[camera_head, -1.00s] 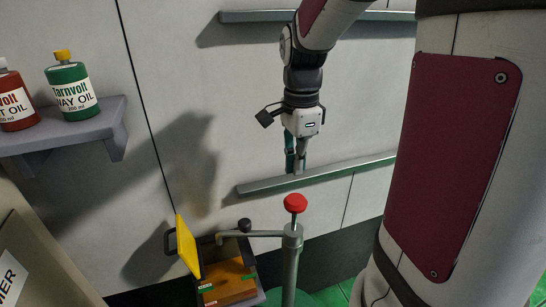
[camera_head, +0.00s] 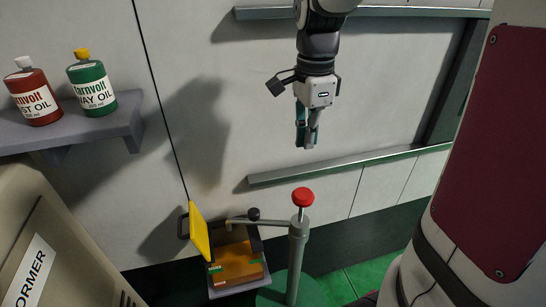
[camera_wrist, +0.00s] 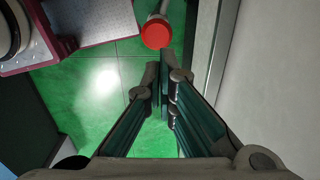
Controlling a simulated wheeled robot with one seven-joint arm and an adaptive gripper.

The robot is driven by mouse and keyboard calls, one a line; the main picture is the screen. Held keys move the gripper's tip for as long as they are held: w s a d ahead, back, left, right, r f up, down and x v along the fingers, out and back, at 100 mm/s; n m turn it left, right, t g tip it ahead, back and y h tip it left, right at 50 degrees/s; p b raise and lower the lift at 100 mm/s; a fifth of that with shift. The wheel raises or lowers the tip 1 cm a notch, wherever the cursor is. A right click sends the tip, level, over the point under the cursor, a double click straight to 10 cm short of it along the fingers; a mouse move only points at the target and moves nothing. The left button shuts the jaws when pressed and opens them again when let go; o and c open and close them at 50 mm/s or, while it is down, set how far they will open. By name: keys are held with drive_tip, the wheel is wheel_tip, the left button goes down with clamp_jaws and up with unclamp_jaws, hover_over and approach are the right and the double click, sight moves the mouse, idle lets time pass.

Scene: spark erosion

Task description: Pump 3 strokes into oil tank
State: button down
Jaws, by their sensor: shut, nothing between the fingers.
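The hand pump has a red knob (camera_head: 302,197) on a thin rod above a grey post (camera_head: 295,262). Its side spout (camera_head: 262,222) reaches left over the open oil tank (camera_head: 262,287), a box with a raised yellow lid (camera_head: 199,232) and an orange-brown inside. My gripper (camera_head: 307,145) points down above the red knob, apart from it, with its fingers closed together and empty. In the wrist view the red knob (camera_wrist: 157,32) lies just beyond my closed fingertips (camera_wrist: 163,75). A short rod length shows between knob and post. The oil level is hard to tell.
A wall shelf (camera_head: 70,128) at left holds a red bottle (camera_head: 34,98) and a green bottle (camera_head: 93,90). A beige machine (camera_head: 60,250) stands below it. Rails (camera_head: 345,165) run along the wall behind the gripper. Green floor (camera_head: 350,283) shows right of the post.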

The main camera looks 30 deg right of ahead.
sight(302, 192)
wheel_tip(302, 192, down, 13)
drive_tip(key=shift+f+p, duration=0.1)
drive_tip(key=shift+p, duration=0.4)
